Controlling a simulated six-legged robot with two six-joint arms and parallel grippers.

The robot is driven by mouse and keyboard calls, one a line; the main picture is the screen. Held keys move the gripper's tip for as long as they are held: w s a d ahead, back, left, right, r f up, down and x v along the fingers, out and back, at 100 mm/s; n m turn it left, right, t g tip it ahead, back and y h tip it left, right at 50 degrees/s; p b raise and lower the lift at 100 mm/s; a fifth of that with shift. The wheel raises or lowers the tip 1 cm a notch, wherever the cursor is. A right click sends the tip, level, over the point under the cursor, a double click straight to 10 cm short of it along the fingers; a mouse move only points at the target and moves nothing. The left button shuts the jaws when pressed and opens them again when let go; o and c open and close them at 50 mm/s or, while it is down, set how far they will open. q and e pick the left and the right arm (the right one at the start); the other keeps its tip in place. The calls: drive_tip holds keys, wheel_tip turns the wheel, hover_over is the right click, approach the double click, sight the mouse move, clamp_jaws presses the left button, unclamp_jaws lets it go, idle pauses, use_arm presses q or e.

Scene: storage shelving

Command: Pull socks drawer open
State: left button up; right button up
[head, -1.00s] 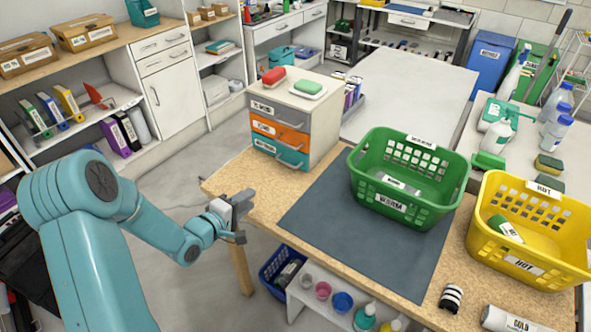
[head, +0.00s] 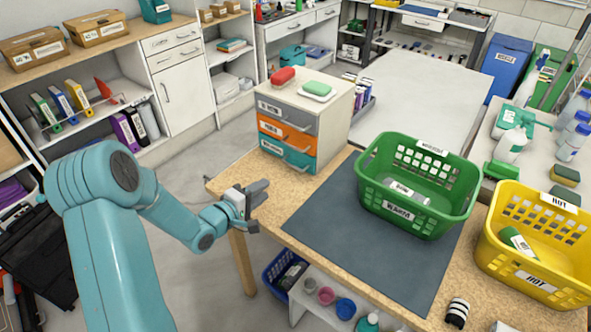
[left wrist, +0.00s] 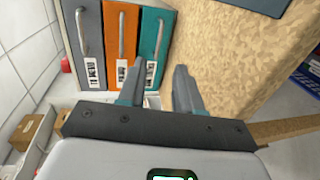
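A small drawer unit (head: 335,125) stands at the table's back left corner. It has a grey top drawer (head: 285,118), an orange middle drawer (head: 285,136) and a teal bottom drawer (head: 285,155), all looking shut. Each has a bar handle and a label; I cannot read which one says socks. My left gripper (head: 262,192) is in front of the unit near the table's left edge, empty and clear of the handles. In the left wrist view my left gripper (left wrist: 157,80) has its fingers apart, with the teal drawer (left wrist: 156,45) just beyond them. My right gripper is not in view.
A red item (head: 284,75) and a green item (head: 317,89) lie on top of the unit. A dark mat (head: 335,230), a green basket (head: 420,220) and a yellow basket (head: 530,280) occupy the table. A blue bin (head: 280,275) sits below the table.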

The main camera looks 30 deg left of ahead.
use_arm(q)
drive_tip(key=p+x, duration=0.1)
drive_tip(key=x, duration=1.4)
drive_tip(key=shift+d, duration=0.2)
drive_tip(key=shift+f, duration=0.1)
clamp_jaws()
idle(0.5)
